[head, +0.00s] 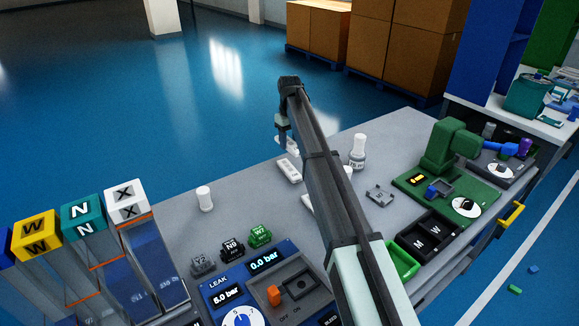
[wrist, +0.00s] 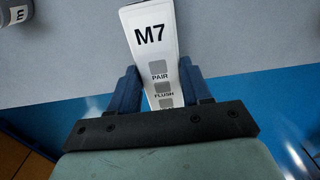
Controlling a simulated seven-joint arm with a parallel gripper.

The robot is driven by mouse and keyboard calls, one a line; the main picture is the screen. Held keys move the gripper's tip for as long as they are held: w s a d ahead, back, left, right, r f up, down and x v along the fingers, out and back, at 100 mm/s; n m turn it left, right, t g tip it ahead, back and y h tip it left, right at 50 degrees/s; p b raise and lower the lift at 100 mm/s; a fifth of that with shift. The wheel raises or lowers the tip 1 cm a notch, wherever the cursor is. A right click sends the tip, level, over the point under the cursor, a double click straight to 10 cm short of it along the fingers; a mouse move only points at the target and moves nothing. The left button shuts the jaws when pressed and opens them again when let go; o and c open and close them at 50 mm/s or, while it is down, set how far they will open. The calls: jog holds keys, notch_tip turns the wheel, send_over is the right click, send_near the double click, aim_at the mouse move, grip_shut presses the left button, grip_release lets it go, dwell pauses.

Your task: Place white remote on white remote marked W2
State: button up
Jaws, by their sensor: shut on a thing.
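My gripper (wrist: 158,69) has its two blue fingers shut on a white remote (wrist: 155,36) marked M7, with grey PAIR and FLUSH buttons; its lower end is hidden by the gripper. In the head view my gripper (head: 284,138) hangs near the table's far edge, and part of the held remote shows pale beneath it. Another white remote (head: 289,169) lies on the table just in front of it in the head view. Its marking is too small to read, so I cannot tell whether it is W2. The two remotes look close together, but I cannot tell whether they touch.
A white cylinder (head: 204,198) stands to the left on the grey table (head: 235,185). A white-capped bottle (head: 358,152) stands right of my arm. Small blocks (head: 231,249) and a blue leak panel (head: 240,296) are in front. A green machine (head: 448,165) is right.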

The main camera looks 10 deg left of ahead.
aim_at(290, 168)
jog(key=shift+f, duration=4.75)
jog(key=shift+f, duration=0.1)
jog(key=o, duration=1.1)
notch_tip(290, 168, up, 12)
jog(key=shift+r, duration=0.15)
